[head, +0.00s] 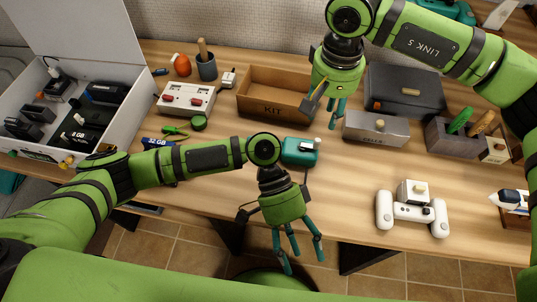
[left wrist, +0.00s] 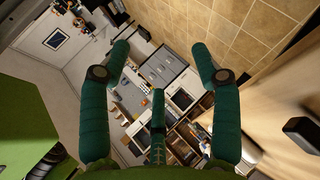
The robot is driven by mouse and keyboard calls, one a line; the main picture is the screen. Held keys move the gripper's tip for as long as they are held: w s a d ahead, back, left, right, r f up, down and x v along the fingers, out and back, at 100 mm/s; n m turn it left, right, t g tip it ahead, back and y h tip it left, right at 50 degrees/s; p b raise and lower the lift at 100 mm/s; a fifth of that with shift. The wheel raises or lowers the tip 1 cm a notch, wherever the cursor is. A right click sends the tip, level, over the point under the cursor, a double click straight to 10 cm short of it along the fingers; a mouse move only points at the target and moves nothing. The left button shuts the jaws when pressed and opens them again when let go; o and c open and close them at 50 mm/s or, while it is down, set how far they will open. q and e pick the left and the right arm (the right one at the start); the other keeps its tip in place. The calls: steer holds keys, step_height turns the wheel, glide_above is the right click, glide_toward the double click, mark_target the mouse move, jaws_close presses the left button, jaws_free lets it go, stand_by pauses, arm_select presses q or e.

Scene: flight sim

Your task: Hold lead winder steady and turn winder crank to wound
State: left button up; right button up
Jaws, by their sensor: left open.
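A small teal box (head: 294,153) with a pale crank-like piece (head: 308,145) on top stands near the middle of the table and looks like the lead winder. In the head view my left arm passes just left of it and hides part of it. My left gripper (head: 296,252) is open and empty, hanging over the floor in front of the table edge, apart from the winder. Its spread fingers also show in the left wrist view (left wrist: 160,88), with nothing between them. My right gripper (head: 335,112) points down behind the winder, its fingers partly hidden; I cannot tell its opening.
A cardboard kit tray (head: 262,84) and a grey cells box (head: 377,129) stand behind. A white controller (head: 412,212) lies at the right front. A red-buttoned box (head: 187,99) and a large white bin (head: 130,103) are on the left. The front table between winder and controller is clear.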

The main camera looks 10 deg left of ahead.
mark_target(291, 154)
arm_select(q)
steer(key=w+a+r+m, duration=0.1)
steer(key=w, duration=0.2)
steer(key=w+a+r+m+t+y, duration=0.1)
steer(key=w, duration=0.2)
steer(key=w+a+r+m+t, duration=0.1)
steer(key=w, duration=0.2)
steer(key=shift+w+a+r+m+y, duration=0.1)
steer(key=shift+a+r+m+y, duration=0.1)
steer(key=shift+m+y, duration=0.15)
steer(key=w+a+r+t+y, duration=0.1)
steer(key=w+a+t, duration=0.1)
steer(key=w, duration=0.3)
steer(key=w+a+r+m+t+y, duration=0.1)
steer(key=w+a+t, duration=0.1)
steer(key=w, duration=0.3)
steer(key=w+a+m+t+y, duration=0.1)
steer(key=w+a+t+y, duration=0.1)
steer(key=w, duration=0.3)
steer(key=shift+w+a+r+t, duration=0.2)
steer(key=shift+a+r+t, duration=0.15)
steer(key=shift+t, duration=0.45)
steer(key=shift+w+f, duration=0.15)
steer(key=shift+f, duration=3.25)
steer(key=shift+c, duration=0.4)
steer(key=c, duration=1)
